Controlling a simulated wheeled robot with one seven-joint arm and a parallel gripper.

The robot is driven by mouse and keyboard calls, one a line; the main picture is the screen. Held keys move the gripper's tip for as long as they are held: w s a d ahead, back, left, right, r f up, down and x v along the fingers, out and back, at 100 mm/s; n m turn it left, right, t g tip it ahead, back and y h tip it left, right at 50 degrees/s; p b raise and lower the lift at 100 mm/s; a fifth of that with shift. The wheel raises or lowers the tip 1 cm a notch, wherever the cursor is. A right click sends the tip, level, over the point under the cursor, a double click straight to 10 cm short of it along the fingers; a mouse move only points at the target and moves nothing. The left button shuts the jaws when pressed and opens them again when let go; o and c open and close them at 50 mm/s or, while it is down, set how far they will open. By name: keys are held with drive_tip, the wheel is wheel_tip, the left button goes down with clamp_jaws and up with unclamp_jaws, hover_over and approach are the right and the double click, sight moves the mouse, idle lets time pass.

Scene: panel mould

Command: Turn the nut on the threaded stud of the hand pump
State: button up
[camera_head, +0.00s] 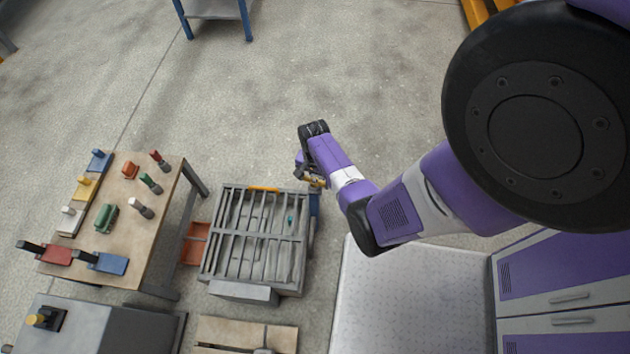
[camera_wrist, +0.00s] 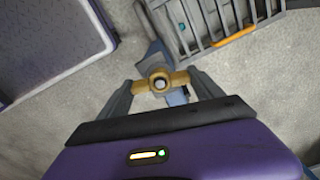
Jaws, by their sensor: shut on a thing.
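The nut (camera_wrist: 180,78) is brass-coloured with two side wings, and it shows in the middle of the wrist view. The pale round end of the threaded stud (camera_wrist: 160,84) shows at its centre. My gripper (camera_wrist: 162,86) is shut on the nut, with one grey finger at each wing. Part of the blue hand pump (camera_wrist: 177,97) shows just below the nut. In the head view, my gripper (camera_head: 310,178) is at the right side of the grey mould, above the blue pump (camera_head: 315,206). My wrist hides most of the nut there.
The barred grey panel mould (camera_head: 225,232) stands left of my gripper, with an orange strip (camera_head: 264,189) on its far edge. A wooden table (camera_head: 150,225) with several coloured tools is farther left. Open concrete floor (camera_head: 330,80) lies beyond.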

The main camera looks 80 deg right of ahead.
drive_tip(key=shift+n, duration=0.4)
drive_tip(key=shift+n, duration=1.7)
drive_tip(key=n, duration=0.3)
drive_tip(key=shift+p, duration=0.35)
drive_tip(key=shift+n, duration=0.3)
drive_tip(key=shift+n, duration=1.7)
